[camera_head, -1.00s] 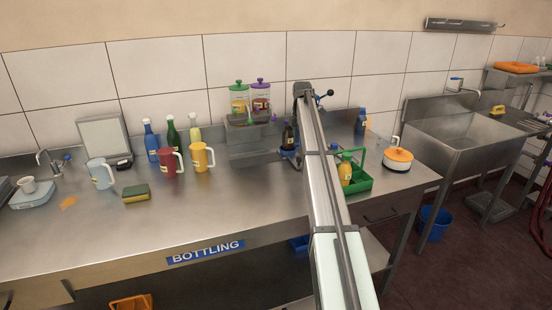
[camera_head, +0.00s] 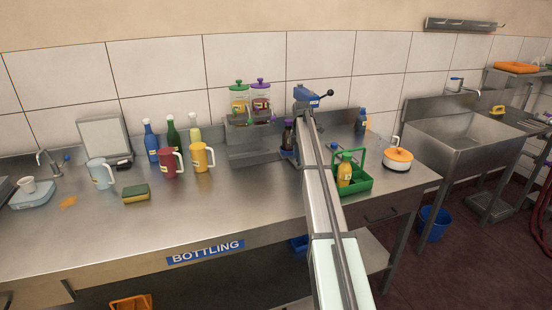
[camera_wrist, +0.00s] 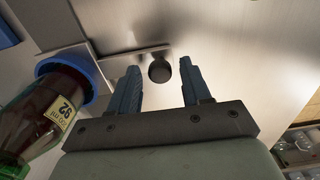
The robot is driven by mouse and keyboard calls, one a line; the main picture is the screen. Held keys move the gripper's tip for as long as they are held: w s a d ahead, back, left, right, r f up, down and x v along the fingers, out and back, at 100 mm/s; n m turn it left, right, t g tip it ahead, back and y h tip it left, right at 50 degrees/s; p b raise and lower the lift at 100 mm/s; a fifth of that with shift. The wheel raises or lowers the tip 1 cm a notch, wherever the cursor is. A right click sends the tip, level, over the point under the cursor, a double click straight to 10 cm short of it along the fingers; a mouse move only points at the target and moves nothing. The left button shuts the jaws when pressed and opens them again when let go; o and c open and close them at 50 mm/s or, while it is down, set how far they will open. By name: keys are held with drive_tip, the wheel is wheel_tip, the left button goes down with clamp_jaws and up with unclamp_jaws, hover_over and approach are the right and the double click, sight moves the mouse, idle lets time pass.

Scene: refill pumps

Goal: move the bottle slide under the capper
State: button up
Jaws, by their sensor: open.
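The capper (camera_head: 306,97) is a blue head with a black ball-ended lever, at the back of the bench behind my arm. A dark bottle (camera_head: 287,135) stands on the blue bottle slide (camera_head: 288,153) just left of my arm, left of and below the capper head. In the wrist view the bottle (camera_wrist: 45,112), with a pale label, lies at the left edge, its end in a blue round part (camera_wrist: 68,80). A dark round knob (camera_wrist: 159,70) on a thin rod shows between the fingertips of my open gripper (camera_wrist: 158,75). My arm hides the gripper in the head view.
A green carrier (camera_head: 352,180) with a yellow bottle stands close to the right of my arm. A metal stand (camera_head: 250,145) with jars is left of the slide. Jugs and bottles stand further left.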

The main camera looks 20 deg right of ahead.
drive_tip(key=shift+c, duration=0.2)
drive_tip(key=c, duration=0.7)
drive_tip(key=shift+d, duration=5.35)
drive_tip(key=o, duration=0.9)
drive_tip(key=shift+o, duration=0.2)
wheel_tip(320, 180, up, 14)
drive_tip(key=shift+f, duration=0.1)
